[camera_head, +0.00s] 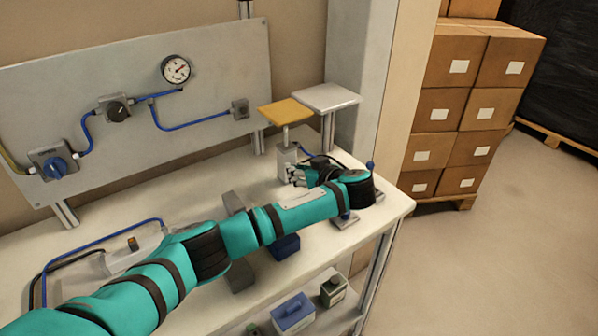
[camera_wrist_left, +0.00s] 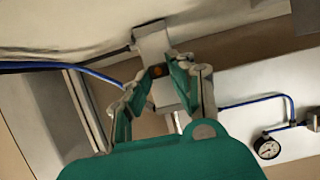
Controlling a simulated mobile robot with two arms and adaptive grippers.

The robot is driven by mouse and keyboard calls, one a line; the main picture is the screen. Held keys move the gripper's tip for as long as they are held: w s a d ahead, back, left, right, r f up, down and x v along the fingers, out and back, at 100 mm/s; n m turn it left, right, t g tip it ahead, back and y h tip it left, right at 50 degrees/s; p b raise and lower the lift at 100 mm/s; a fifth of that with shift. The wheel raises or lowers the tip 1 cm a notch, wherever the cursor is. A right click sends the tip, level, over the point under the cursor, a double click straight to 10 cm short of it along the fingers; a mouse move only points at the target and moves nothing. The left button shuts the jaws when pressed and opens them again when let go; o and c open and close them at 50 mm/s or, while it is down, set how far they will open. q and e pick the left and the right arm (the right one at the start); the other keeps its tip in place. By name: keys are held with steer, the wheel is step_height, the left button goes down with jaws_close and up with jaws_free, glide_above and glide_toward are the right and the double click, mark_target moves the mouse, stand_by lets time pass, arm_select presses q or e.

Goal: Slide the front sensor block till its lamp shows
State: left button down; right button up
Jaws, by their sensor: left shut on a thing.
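A small grey sensor block (camera_head: 287,158) stands near the back right of the bench, under a yellow plate. My left gripper (camera_head: 297,177) reaches it from the front and is shut on it. In the left wrist view, the two fingers (camera_wrist_left: 174,75) press on either side of the grey block (camera_wrist_left: 151,40). A small dull orange spot (camera_wrist_left: 158,71) shows on the block between the fingers; I cannot tell whether it is a lit lamp. The gripper partly hides the block in the head view. My right gripper is not in view.
The yellow plate (camera_head: 285,111) and a grey plate (camera_head: 325,97) stand close behind the gripper. A panel (camera_head: 215,75) with a gauge (camera_head: 176,69) runs along the back. Grey and blue blocks (camera_head: 285,247) lie under my arm. The bench's right edge is near.

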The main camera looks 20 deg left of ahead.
arm_select(q)
step_height(320, 180, up, 4)
steer(key=shift+f+p, duration=0.1)
steer(key=shift+p, duration=0.55)
steer(key=c, duration=1.2)
jaws_free()
steer(key=shift+o, duration=0.2)
steer(key=shift+s+d, duration=0.15)
steer(key=shift+d, duration=0.05)
glide_toward(291, 157)
steer(key=shift+v, duration=2.95)
